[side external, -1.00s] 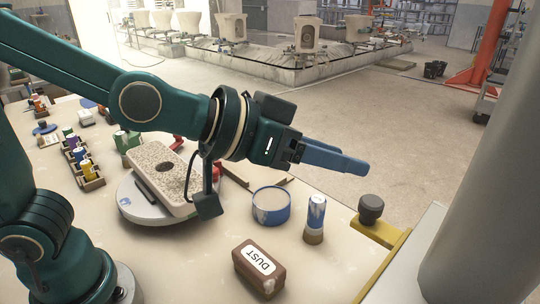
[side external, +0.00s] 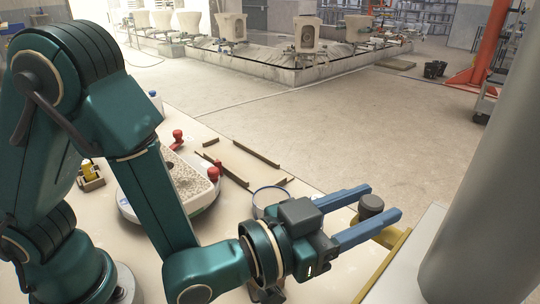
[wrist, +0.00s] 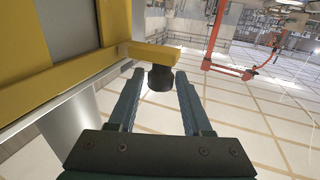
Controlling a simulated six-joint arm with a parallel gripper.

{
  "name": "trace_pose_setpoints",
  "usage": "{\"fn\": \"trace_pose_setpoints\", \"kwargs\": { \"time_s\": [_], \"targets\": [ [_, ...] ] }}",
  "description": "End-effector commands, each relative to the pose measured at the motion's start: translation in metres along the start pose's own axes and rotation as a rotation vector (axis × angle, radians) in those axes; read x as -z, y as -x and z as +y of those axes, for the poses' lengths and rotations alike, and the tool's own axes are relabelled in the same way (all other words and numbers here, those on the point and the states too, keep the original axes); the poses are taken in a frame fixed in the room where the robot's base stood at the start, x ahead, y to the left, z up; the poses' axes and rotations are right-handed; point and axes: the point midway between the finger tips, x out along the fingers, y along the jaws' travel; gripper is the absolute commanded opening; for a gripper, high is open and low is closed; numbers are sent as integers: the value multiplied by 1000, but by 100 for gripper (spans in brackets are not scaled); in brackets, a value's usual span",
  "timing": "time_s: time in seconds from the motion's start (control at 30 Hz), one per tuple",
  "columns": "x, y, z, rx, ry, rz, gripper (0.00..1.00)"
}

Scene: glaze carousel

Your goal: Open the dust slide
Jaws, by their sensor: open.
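A dark round knob (side external: 370,204) stands on a yellow bar (side external: 384,266) at the table's right edge; this looks like the dust slide's handle. The wrist view also shows the knob (wrist: 161,78) below the end of a yellow arm (wrist: 153,55) joined to a yellow frame. My gripper (side external: 378,203) is open, with its two blue fingers on either side of the knob. In the wrist view the knob sits between the fingertips (wrist: 160,72), with a gap seen on at least the right side. I cannot tell whether a finger touches it.
A round turntable (side external: 206,204) with a speckled tile (side external: 187,180) and red clamps (side external: 214,174) stands left of my gripper. A blue-rimmed bowl (side external: 268,191) is partly hidden behind my wrist. Dark strips (side external: 255,153) lie behind it. A grey column (side external: 475,170) rises at right.

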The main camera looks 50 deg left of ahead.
Motion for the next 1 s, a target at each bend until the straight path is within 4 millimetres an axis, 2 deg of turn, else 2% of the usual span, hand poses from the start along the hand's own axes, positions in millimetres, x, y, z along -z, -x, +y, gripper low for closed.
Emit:
{"fn": "trace_pose_setpoints", "kwargs": {
  "time_s": [0.1,0.3,0.67,0.7,0.77,0.8,0.83,1.0],
  "targets": [
    [1,-16,-2,5,0,2,49],
    [0,-34,-1,2,1,0,49],
    [0,-40,-1,0,-1,-1,49],
    [0,-40,-1,0,-1,-1,46],
    [1,-40,-1,0,-1,-1,23],
    [1,-40,-1,0,-1,-1,7],
    [1,-40,-1,0,-1,-1,0],
    [1,-40,-1,0,-1,-1,0]
  ]
}}
